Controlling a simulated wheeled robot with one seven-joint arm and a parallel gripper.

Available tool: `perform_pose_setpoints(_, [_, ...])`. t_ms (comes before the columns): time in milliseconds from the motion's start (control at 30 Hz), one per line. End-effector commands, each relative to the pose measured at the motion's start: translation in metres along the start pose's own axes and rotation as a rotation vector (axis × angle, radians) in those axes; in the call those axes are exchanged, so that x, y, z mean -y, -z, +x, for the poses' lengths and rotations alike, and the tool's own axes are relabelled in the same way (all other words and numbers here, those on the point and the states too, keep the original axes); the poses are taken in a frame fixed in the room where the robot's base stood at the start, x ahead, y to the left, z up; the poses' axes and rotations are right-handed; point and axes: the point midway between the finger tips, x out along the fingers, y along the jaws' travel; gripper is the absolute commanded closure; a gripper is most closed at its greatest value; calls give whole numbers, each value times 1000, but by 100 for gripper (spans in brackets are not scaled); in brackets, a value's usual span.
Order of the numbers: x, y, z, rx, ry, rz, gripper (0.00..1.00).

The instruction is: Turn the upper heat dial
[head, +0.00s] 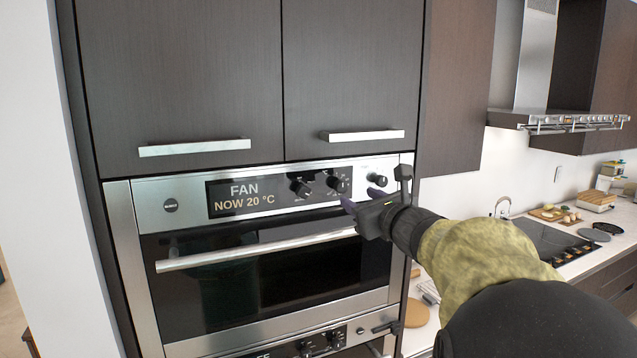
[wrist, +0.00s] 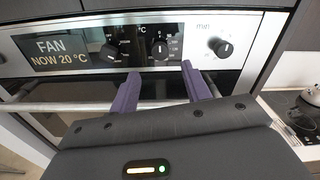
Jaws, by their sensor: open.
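The upper oven's heat dial (head: 337,183) is a black knob marked °C, in the middle of three knobs on the steel panel. In the wrist view the heat dial (wrist: 160,50) lies just beyond and between my two purple fingers. My gripper (head: 360,198) is open and empty, just in front of and slightly below the knobs; its fingertips (wrist: 160,70) appear apart from the dial, though the exact gap is hard to judge. The display (head: 240,196) reads FAN, NOW 20 °C.
A function knob (head: 300,188) sits left of the heat dial and a min knob (head: 377,180) right of it. The oven's handle bar (head: 255,249) runs below the panel. A lower oven's panel (head: 300,345) shows underneath. A counter with a hob (head: 545,242) stands at right.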

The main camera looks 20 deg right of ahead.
Motion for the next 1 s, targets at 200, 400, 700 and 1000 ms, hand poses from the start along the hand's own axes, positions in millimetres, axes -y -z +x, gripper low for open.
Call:
perform_pose_setpoints(200, [1,-3,39,-1,-2,1,52])
perform_pose_setpoints(400, [0,-2,69,-2,-2,1,52])
perform_pose_setpoints(700, [0,0,82,0,0,-1,52])
perform_pose_setpoints(1000, [0,0,82,0,1,-1,80])
